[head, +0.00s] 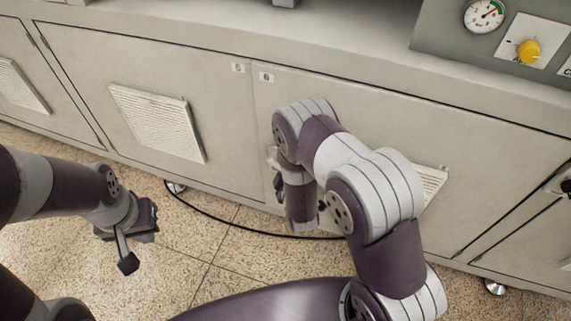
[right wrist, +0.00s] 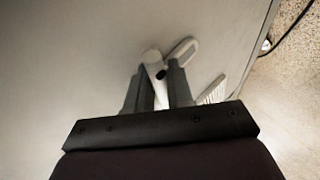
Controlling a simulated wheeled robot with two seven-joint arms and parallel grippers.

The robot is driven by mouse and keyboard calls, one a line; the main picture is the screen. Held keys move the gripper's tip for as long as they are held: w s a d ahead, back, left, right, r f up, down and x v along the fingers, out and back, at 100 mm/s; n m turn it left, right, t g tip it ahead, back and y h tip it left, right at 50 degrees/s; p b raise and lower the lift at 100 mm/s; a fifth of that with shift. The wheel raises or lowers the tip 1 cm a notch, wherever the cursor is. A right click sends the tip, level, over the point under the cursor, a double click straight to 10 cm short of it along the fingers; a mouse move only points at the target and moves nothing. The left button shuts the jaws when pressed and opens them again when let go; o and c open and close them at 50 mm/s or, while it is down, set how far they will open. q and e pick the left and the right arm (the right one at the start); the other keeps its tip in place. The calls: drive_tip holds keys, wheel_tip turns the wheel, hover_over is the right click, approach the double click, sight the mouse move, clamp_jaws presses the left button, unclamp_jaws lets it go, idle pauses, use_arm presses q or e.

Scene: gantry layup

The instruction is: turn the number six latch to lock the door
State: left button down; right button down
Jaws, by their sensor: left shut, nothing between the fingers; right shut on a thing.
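The cabinet door (head: 440,130) with the label "6" (head: 266,77) is in the head view, and its panel looks flush with the cabinet front. In the right wrist view a pale latch handle (right wrist: 152,62) stands between the fingers of my right gripper (right wrist: 160,80), which is shut on it. A second pale handle (right wrist: 183,50) is just beyond the right finger. In the head view my right arm hides most of the latch area, and the gripper shows only partly at the door's left edge. My left gripper (head: 128,260) is shut and empty, low over the floor at left.
Neighbouring doors with white vent panels (head: 158,122) run along the cabinet. A black cable (head: 225,227) lies on the speckled floor by the cabinet base. A gauge (head: 484,15) and a yellow knob (head: 528,51) are at upper right. Open floor lies in front of the cabinet.

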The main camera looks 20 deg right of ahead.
drive_tip(key=shift+r+n+g+h+p, duration=0.65)
drive_tip(key=shift+n+p, duration=0.25)
drive_tip(key=shift+p, duration=0.65)
drive_tip(key=shift+d, duration=0.1)
drive_tip(key=c, duration=1.4)
unclamp_jaws()
drive_tip(key=p+v, duration=0.3)
drive_tip(key=v, duration=0.9)
drive_tip(key=shift+s+r, duration=0.25)
